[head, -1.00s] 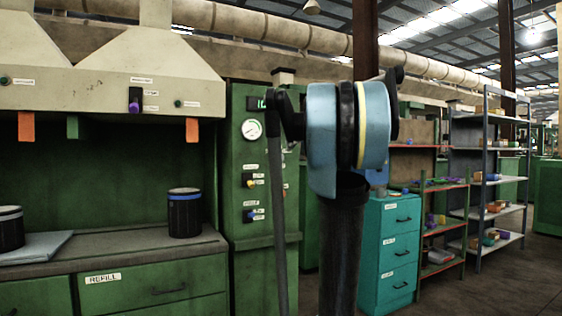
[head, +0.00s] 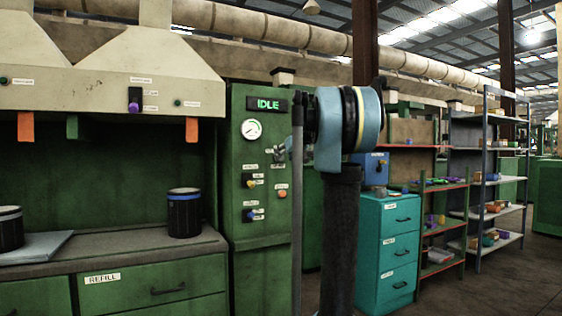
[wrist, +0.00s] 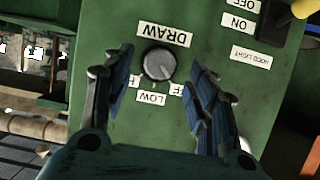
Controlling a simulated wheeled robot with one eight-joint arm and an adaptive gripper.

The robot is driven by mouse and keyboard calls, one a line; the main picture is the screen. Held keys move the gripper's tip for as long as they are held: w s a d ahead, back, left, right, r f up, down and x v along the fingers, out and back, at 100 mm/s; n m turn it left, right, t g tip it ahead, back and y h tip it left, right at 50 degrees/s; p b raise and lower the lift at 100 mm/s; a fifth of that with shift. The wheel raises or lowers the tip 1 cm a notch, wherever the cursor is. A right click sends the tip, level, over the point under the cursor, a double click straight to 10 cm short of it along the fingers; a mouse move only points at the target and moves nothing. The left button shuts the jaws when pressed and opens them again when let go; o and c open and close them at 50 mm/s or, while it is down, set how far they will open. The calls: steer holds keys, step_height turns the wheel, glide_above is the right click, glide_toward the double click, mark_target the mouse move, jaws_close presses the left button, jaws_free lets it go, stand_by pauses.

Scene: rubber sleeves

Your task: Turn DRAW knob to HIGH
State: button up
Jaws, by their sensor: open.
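The DRAW knob (wrist: 158,64) is a round grey dial on a green panel, upside down in the wrist view. The DRAW label (wrist: 163,35) and LOW label (wrist: 150,98) lie on opposite sides of it. Two more labels are partly covered by my fingers, so HIGH is not readable. The dial's pointer is too small to read surely. My gripper (wrist: 158,88) is open, with one dark finger on each side of the knob; I cannot tell whether either touches it.
The green cabinet (head: 262,135) carries a lit IDLE display (head: 268,104), a gauge (head: 251,129), a yellow switch (head: 249,183), a blue switch (head: 250,215) and an orange button (head: 282,193). A teal drawer unit (head: 385,250) stands right of my arm.

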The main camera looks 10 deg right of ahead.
steer(key=shift+x, duration=1.75)
steer(key=c, duration=1.1)
